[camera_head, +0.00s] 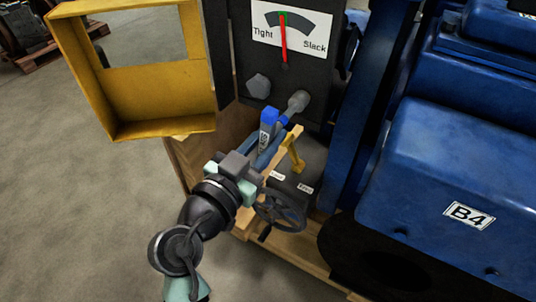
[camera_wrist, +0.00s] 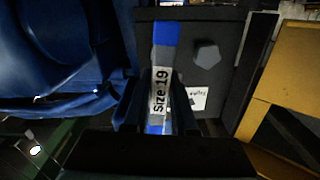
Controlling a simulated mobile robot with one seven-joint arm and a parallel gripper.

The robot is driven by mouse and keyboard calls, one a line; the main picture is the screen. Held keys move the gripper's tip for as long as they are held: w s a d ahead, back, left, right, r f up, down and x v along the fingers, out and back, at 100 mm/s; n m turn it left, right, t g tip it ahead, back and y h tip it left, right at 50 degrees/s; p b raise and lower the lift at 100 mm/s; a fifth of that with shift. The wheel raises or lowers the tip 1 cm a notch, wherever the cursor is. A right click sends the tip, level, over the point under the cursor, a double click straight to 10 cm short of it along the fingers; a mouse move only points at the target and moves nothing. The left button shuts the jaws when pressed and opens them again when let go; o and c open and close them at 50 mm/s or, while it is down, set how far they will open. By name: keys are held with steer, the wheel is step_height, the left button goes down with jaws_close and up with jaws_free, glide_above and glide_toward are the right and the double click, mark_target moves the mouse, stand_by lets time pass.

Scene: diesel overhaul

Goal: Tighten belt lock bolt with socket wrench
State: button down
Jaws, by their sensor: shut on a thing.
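My gripper (camera_head: 268,143) is shut on the socket wrench (camera_head: 268,118), a blue tool with a white label. In the wrist view, the wrench (camera_wrist: 161,88) stands between my gripper's dark fingers (camera_wrist: 158,115), and its label reads "Size 19". In the head view, a grey shaft runs from beside the wrench to a rounded grey head (camera_head: 298,101) at the right of the dark panel. I cannot tell whether this is a bolt or the wrench's socket on a bolt. A bare hex bolt (camera_head: 258,87) sits left of it, also in the wrist view (camera_wrist: 207,54).
A gauge (camera_head: 292,28) marked Tight and Slack has its red needle near upright, with a green mark at its top. A yellow open frame (camera_head: 162,128) stands left. A handwheel (camera_head: 279,211) and yellow lever (camera_head: 296,155) lie below. Blue engine housing (camera_head: 450,160) fills the right.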

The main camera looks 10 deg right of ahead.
steer(key=m+b, duration=0.2)
steer(key=b, duration=0.1)
steer(key=m+b, duration=0.2)
steer(key=b, duration=0.2)
steer(key=m+b, duration=0.3)
steer(key=b, duration=0.1)
steer(key=shift+f, duration=0.3)
steer(key=m+b, duration=0.7)
steer(key=b, duration=0.3)
steer(key=shift+r+p, duration=0.35)
steer(key=shift+p, duration=0.05)
steer(key=shift+n, duration=0.3)
steer(key=c, duration=1.4)
jaws_free()
steer(key=shift+c, duration=0.2)
jaws_close()
